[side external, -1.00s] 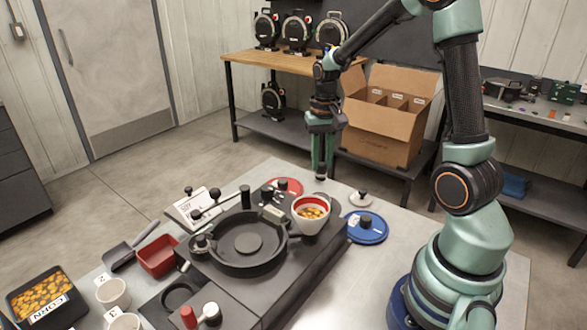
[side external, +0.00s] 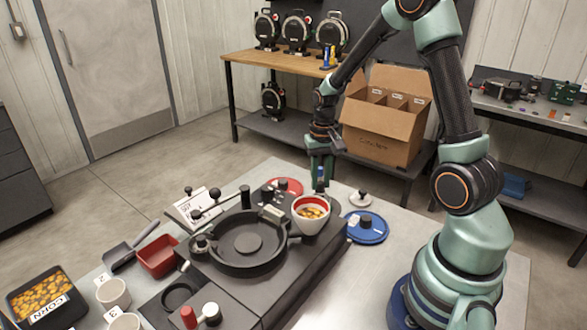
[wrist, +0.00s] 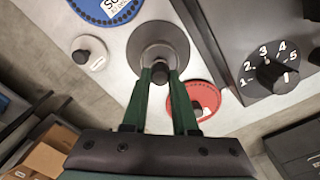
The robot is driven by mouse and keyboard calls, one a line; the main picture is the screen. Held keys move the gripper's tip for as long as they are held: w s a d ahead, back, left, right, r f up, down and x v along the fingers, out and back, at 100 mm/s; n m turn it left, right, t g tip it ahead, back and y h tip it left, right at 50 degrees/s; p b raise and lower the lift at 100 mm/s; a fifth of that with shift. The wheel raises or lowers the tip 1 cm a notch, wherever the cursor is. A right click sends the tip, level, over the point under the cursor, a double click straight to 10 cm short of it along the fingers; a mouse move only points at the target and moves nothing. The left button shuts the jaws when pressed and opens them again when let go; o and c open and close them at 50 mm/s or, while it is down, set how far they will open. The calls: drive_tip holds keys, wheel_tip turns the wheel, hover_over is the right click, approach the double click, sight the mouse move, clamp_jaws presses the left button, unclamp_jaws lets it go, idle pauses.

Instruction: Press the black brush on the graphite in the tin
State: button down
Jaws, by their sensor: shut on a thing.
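My gripper (wrist: 161,100) is shut on the black brush (wrist: 160,72), whose dark round end shows between the fingers in the wrist view. Below it is a round grey tin (wrist: 180,38) with a dark middle, which looks like the graphite. The brush overlaps the near part of the tin; I cannot tell whether it touches the graphite. In the side view my gripper (side external: 320,176) points down just behind the white cup with the red rim, which hides the tin and the brush's lower end.
The seed cup (side external: 311,212) stands close in front of my gripper. A red disc (side external: 285,187), a white knobbed disc (side external: 360,199) and a blue disc (side external: 367,228) lie around it. The black seed meter (side external: 243,246) fills the middle of the table. A numbered dial (wrist: 277,74) is to the right in the wrist view.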

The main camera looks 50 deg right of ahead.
sight(320, 183)
drive_tip(key=shift+f, duration=0.6)
idle(1.8)
drive_tip(key=shift+r, duration=3.6)
